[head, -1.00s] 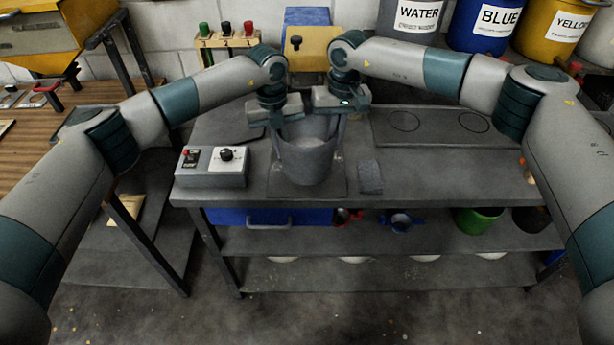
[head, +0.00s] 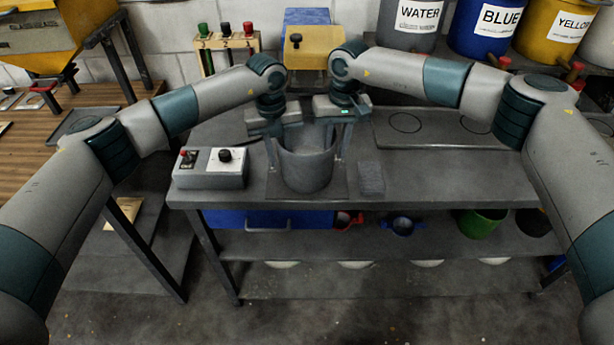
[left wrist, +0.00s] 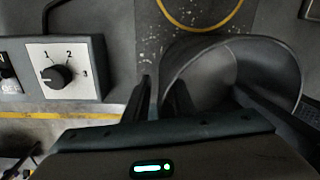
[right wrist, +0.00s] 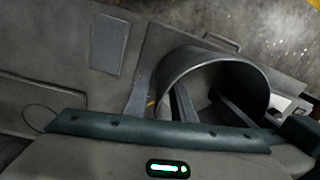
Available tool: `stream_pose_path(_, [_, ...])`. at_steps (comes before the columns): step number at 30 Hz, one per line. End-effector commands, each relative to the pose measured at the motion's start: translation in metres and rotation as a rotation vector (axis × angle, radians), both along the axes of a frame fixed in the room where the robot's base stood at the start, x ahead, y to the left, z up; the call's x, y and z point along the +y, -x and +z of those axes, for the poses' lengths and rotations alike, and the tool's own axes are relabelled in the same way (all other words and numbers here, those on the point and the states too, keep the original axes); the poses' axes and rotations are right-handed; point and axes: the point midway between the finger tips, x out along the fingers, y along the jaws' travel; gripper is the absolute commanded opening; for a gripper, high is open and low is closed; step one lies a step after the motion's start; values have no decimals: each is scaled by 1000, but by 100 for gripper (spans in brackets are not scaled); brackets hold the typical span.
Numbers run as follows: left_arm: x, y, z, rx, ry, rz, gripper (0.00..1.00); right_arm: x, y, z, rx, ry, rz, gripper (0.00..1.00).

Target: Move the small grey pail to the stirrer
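The small grey pail (head: 306,163) stands upright and open-topped on a dark square mat (head: 292,192) at the front of the grey bench. What looks like the stirrer, a yellow head (head: 311,52) on a blue column, stands behind the arms. In the left wrist view a yellow circle (left wrist: 200,14) lies on a dark surface beyond the pail's rim. My left gripper (left wrist: 160,98) straddles the pail's left wall, my right gripper (right wrist: 161,104) its right wall, each with one finger inside and one outside. Gaps show between fingers and wall; both look open.
A control box (head: 210,168) with a knob and red switch sits left of the pail. A plate with round outlines (head: 440,132) is farther right. Paint drums (head: 480,28) stand behind. The bench's front right is clear.

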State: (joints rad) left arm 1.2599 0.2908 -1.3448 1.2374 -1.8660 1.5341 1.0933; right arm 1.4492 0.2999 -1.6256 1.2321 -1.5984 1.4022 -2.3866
Motion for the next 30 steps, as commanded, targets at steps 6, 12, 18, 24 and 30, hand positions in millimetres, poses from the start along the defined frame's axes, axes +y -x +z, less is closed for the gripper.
stream_pose_path(6, [-2, 1, 2, 0, 3, -3, 23, 1, 0, 1, -2, -2, 1, 23])
stream_pose_path(12, [-1, 1, 17, -1, 3, -4, 23, 2, 0, 1, -1, -3, 1, 23])
stream_pose_path(18, [1, 1, 48, -3, 4, -4, 23, 2, 0, 1, -2, -4, 1, 23])
stream_pose_path(24, [5, 1, 84, -4, 2, -2, 23, 2, 0, 1, -2, -4, 1, 23])
stream_pose_path(30, [7, 2, 110, -2, 1, 0, 23, 2, 0, 1, -2, -4, 1, 23])
